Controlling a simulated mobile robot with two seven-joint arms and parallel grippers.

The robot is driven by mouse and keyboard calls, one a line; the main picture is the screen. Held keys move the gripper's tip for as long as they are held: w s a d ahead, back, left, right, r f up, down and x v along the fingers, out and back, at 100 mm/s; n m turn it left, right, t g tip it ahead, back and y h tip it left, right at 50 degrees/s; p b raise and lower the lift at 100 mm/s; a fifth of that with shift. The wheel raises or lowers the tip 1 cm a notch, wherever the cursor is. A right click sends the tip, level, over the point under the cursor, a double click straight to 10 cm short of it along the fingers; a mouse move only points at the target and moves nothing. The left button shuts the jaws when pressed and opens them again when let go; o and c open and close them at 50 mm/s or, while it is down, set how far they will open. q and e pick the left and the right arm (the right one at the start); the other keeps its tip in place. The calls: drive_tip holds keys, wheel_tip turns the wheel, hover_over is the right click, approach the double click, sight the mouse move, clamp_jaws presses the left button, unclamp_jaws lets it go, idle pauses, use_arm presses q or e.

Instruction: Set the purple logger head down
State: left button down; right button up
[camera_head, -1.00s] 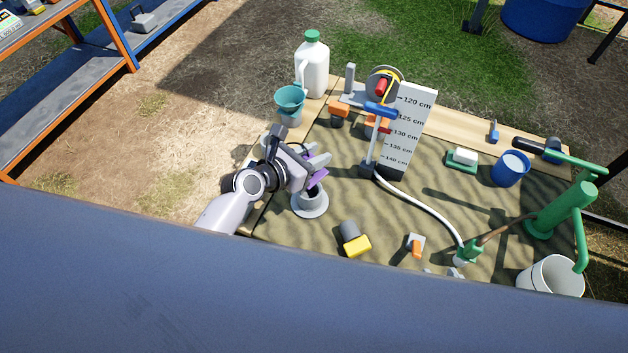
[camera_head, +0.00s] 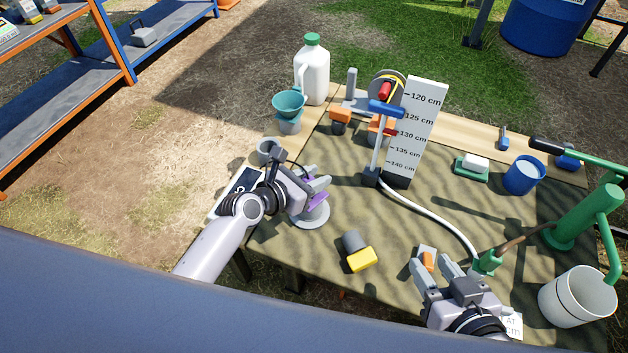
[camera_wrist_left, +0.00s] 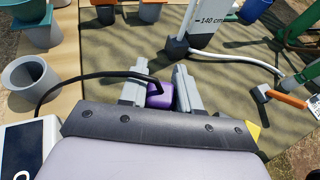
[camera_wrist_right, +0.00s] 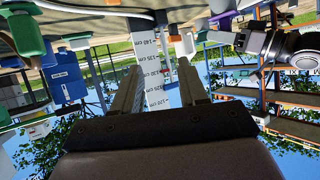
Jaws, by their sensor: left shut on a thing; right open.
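The purple logger head (camera_head: 316,201) is between the fingers of my left gripper (camera_head: 318,190), which is shut on it. It also shows between the fingers in the left wrist view (camera_wrist_left: 160,97). A black cable (camera_wrist_left: 92,76) runs from it leftward. The held head is over or beside the grey round pipe with a wide flange (camera_head: 312,219); the gripper hides part of the pipe, and I cannot tell whether they touch. My right gripper (camera_head: 434,266) is open at the table's front; the right wrist view shows nothing between its fingers.
A grey cup (camera_head: 268,150) and a device with a dark screen (camera_head: 238,184) stand left of my left gripper. A grey and yellow tool (camera_head: 357,252) lies right of the flange. The scale board (camera_head: 419,125) and hose (camera_head: 430,219) are farther right.

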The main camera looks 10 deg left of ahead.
use_arm(q)
drive_tip(key=c, duration=0.8)
unclamp_jaws()
